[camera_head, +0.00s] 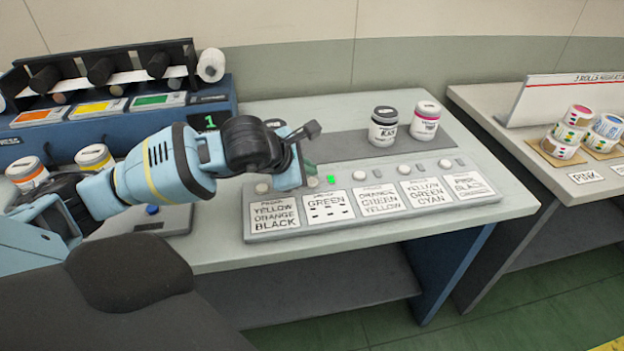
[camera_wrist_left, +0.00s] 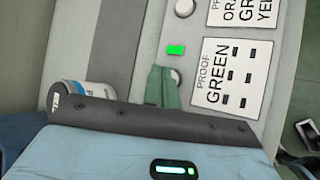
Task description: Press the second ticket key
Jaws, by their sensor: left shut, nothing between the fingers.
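The ticket panel (camera_head: 390,222) lies on the grey table, with a row of round pale keys above printed cards. The second card reads GREEN (camera_head: 328,208) and also shows in the left wrist view (camera_wrist_left: 230,75). Its key, the second ticket key (camera_head: 313,182), sits above that card; it also shows in the left wrist view (camera_wrist_left: 177,78). A green lamp (camera_head: 330,180) is lit just right of this key. My left gripper (camera_head: 309,172) is shut and empty, its green fingertips (camera_wrist_left: 163,72) right beside the second key. I cannot tell whether they touch it. My right gripper is out of view.
A black-labelled jar (camera_head: 383,127) and a pink-labelled jar (camera_head: 425,120) stand on the dark strip behind the panel. A blue press unit (camera_head: 225,100) is at the left, with yellow (camera_head: 95,157) and orange (camera_head: 27,174) jars before it. Label rolls (camera_head: 563,140) stand on the right table.

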